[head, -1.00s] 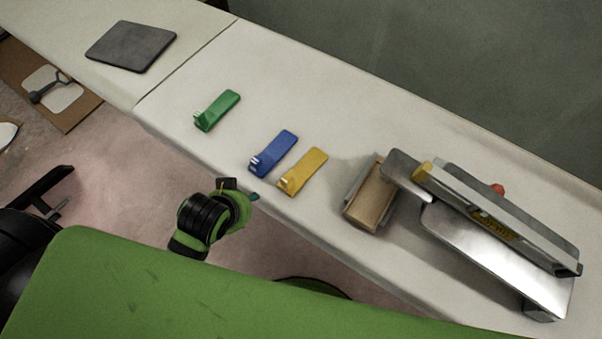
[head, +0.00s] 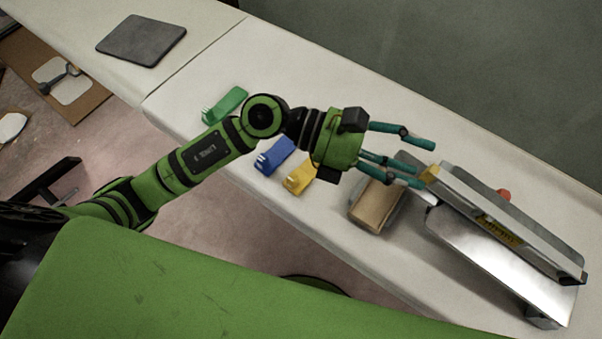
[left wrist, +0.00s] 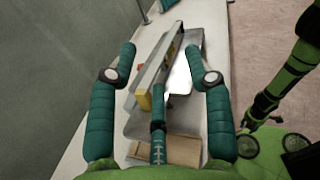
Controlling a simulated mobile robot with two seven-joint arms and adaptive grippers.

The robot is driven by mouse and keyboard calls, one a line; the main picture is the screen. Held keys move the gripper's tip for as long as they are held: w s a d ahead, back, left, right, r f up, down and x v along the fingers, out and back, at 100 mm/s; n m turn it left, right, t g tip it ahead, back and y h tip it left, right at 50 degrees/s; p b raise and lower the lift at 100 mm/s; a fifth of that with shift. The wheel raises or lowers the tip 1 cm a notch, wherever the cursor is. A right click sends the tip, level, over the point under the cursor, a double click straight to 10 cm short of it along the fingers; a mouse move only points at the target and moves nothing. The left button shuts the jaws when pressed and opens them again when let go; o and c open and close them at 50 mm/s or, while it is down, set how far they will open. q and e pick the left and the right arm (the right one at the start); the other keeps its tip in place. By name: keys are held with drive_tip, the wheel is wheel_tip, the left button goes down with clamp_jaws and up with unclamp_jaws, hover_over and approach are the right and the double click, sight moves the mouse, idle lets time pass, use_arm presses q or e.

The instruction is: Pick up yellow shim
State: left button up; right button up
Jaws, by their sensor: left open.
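The yellow shim (head: 299,178) lies on the white bench in the head view, partly hidden by my left gripper and wrist. The blue shim (head: 275,157) lies just left of it, and the green shim (head: 226,106) lies further left, partly behind my arm. My left gripper (head: 425,162) is open and empty, above the bench and to the right of the yellow shim. Its fingers point right, toward the metal tool. In the left wrist view my open fingers (left wrist: 165,85) frame that tool, and no shim shows there.
A long metal tool with a yellow end (head: 500,235) lies on the bench at right. A wooden block in a grey holder (head: 378,205) sits between it and the shims; it also shows in the left wrist view (left wrist: 168,150). A dark pad (head: 141,40) lies far left.

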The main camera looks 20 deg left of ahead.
use_arm(q)
drive_tip(key=a+f+m+g+y, duration=0.1)
drive_tip(key=a+f+m+y, duration=0.5)
drive_tip(key=f, duration=0.4)
drive_tip(key=y, duration=0.9)
hover_over(292, 176)
drive_tip(key=w, duration=0.1)
drive_tip(key=shift+m+t, duration=0.4)
drive_tip(key=f, duration=0.5)
drive_tip(key=shift+a+f, duration=0.2)
drive_tip(key=shift+f, duration=0.05)
drive_tip(key=shift+a+f+y, duration=0.2)
drive_tip(key=shift+a+y, duration=0.05)
drive_tip(key=shift+y, duration=0.05)
drive_tip(key=f, duration=0.2)
drive_tip(key=f+p, duration=0.1)
drive_tip(key=f, duration=0.1)
drive_tip(key=s+d+f+p, duration=0.1)
drive_tip(key=f, duration=0.1)
drive_tip(key=shift+f, duration=0.3)
clamp_jaws()
